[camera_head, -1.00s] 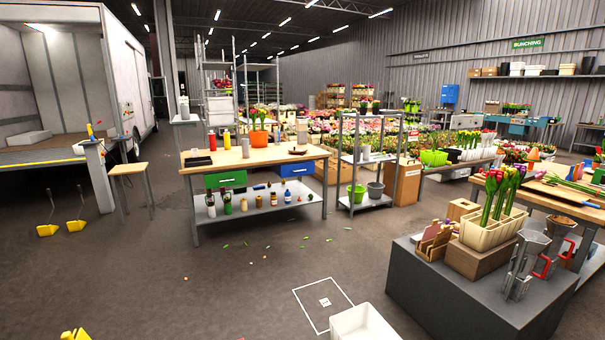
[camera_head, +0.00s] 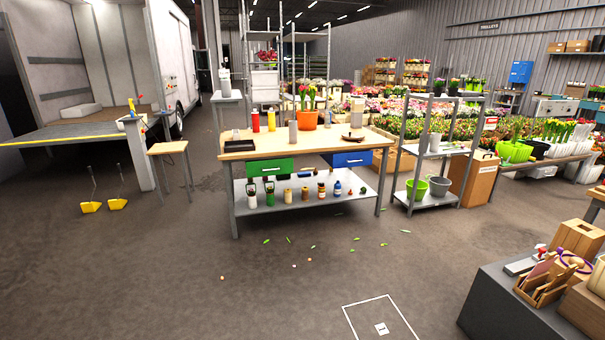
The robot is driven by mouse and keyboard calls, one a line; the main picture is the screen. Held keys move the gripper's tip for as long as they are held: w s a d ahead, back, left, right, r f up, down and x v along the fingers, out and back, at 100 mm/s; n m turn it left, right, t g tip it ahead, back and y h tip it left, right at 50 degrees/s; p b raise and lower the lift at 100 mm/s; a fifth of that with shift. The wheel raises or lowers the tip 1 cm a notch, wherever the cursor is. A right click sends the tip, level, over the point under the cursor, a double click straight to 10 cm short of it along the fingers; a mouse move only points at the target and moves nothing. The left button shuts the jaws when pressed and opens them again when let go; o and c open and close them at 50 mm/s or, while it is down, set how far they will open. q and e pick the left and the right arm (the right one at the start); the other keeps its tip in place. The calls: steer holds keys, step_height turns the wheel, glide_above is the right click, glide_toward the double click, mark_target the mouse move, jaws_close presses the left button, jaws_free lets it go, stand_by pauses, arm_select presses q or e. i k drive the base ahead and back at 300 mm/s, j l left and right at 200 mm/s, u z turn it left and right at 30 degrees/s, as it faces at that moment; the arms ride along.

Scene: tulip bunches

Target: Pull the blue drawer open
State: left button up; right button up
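The blue drawer (camera_head: 352,159) sits under the right part of a wooden-topped workbench (camera_head: 262,146), ahead of me in the middle of the head view. It looks shut, with a small light handle on its front. A green drawer (camera_head: 271,167) is under the left part of the same bench. Neither of my grippers shows in the head view, so I cannot see whether they are open or shut.
A metal shelf rack (camera_head: 432,157) with green and grey buckets stands right of the bench. A wooden stool (camera_head: 168,149) stands left. A dark grey block (camera_head: 506,306) with wooden holders is at the lower right. Open floor (camera_head: 250,285) lies before the bench, with scattered petals.

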mark_target(357, 158)
steer(key=i+j+u, duration=0.2)
steer(key=i, duration=0.75)
steer(key=i+u, duration=0.15)
steer(key=i, duration=0.8)
steer(key=j, duration=0.05)
